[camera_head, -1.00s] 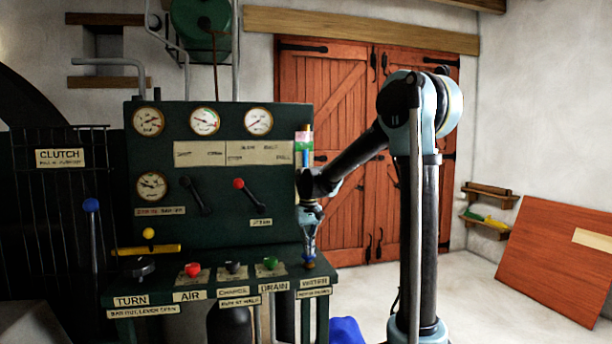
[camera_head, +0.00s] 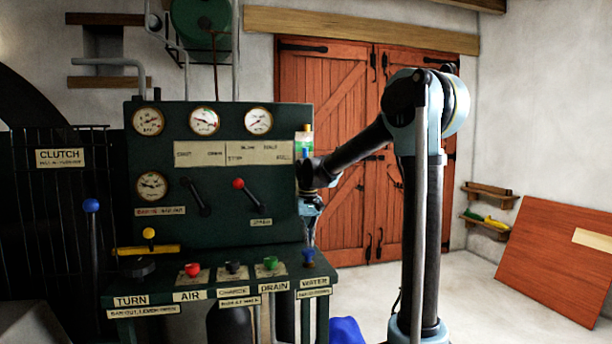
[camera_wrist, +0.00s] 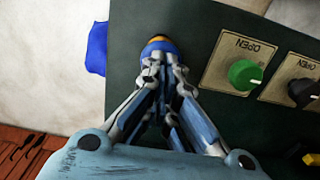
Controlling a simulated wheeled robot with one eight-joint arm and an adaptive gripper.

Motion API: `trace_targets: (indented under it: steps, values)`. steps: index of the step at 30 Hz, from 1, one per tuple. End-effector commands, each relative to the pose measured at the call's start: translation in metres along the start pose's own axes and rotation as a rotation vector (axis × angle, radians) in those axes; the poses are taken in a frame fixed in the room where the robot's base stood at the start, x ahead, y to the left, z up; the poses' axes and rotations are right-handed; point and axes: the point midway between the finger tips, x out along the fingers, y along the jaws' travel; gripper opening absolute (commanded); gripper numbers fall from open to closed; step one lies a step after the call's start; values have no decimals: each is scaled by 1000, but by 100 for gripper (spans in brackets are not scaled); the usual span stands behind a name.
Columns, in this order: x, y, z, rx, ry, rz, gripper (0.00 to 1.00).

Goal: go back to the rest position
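My gripper (camera_head: 312,242) points down just above the blue water knob (camera_head: 308,257) at the right end of the control panel's shelf. In the wrist view my gripper (camera_wrist: 163,72) has its two fingers drawn together at the tips, with nothing seen held between them. The blue knob (camera_wrist: 160,46) with an orange part shows just beyond the fingertips, partly hidden by them. In the head view a small gap appears between the fingertips and the knob. My arm reaches in from the right, with its elbow high.
The green panel (camera_head: 225,230) carries gauges, levers, a green drain knob (camera_head: 270,263), a dark knob (camera_head: 233,267) and a red air knob (camera_head: 192,269). Behind my arm are red doors (camera_head: 335,110). A red-brown board (camera_head: 550,260) leans at the right. Open floor lies between.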

Motion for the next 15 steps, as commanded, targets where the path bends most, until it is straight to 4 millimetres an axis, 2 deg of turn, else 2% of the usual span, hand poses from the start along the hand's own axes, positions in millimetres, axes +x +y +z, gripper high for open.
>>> trace_targets:
  steps: [6, 15]
  values:
    - [-17, 0, 0, 0, 0, 0, 0]
    - [-20, 0, 0, 0, 0, 0, 0]
